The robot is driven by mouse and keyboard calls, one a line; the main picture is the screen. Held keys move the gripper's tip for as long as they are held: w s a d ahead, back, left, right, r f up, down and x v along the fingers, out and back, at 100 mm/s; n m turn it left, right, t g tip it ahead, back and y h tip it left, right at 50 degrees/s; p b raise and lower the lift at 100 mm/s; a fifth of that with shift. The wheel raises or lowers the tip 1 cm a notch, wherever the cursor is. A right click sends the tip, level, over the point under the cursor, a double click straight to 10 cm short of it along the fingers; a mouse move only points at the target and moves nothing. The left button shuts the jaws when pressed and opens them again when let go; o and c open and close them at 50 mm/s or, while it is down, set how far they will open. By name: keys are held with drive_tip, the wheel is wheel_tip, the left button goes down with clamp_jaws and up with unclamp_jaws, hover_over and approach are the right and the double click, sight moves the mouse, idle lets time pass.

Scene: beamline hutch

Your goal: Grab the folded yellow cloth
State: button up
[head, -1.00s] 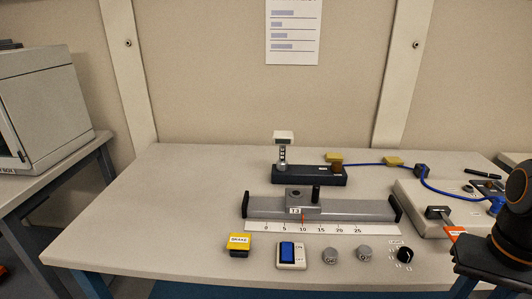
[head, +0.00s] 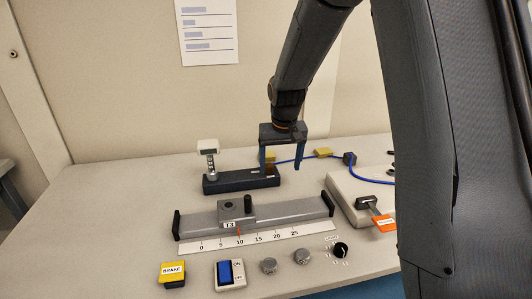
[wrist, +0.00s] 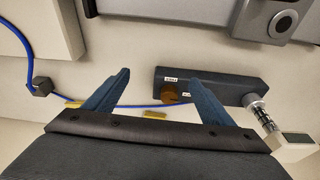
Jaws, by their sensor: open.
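Two small flat yellow pieces lie at the back of the table along a blue cable; I cannot tell which, if either, is the folded cloth. One yellow piece (head: 322,152) is right of my gripper (head: 281,164). The other yellow piece (head: 270,155) shows partly behind my gripper, near the dark base's right end. In the wrist view, one yellow piece (wrist: 155,115) lies beyond the brown knob and the other yellow piece (wrist: 73,102) is further left. My gripper (wrist: 162,78) is open and empty, pointing down over the back of the table.
A dark base (head: 226,184) with an upright post stands under and left of my gripper. The blue cable (head: 372,180) runs to a pale box (head: 350,195). A grey rail (head: 280,212) with a carriage lies in front, with a yellow brake button (head: 172,274) and knobs nearer.

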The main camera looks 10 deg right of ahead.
drive_tip(key=t+p, duration=0.2)
drive_tip(key=p, duration=0.1)
approach(267, 155)
drive_tip(key=shift+w+a+f, duration=0.4)
drive_tip(key=shift+w+f, duration=0.25)
drive_tip(key=shift+f, duration=0.15)
drive_tip(key=shift+d+p+x, duration=0.15)
drive_tip(key=shift+p+x, duration=0.4)
drive_tip(key=shift+x, duration=1.05)
drive_tip(key=shift+d+p+x, duration=0.2)
drive_tip(key=shift+p+x, duration=0.3)
drive_tip(key=shift+x, duration=1.1)
drive_tip(key=c, duration=1.1)
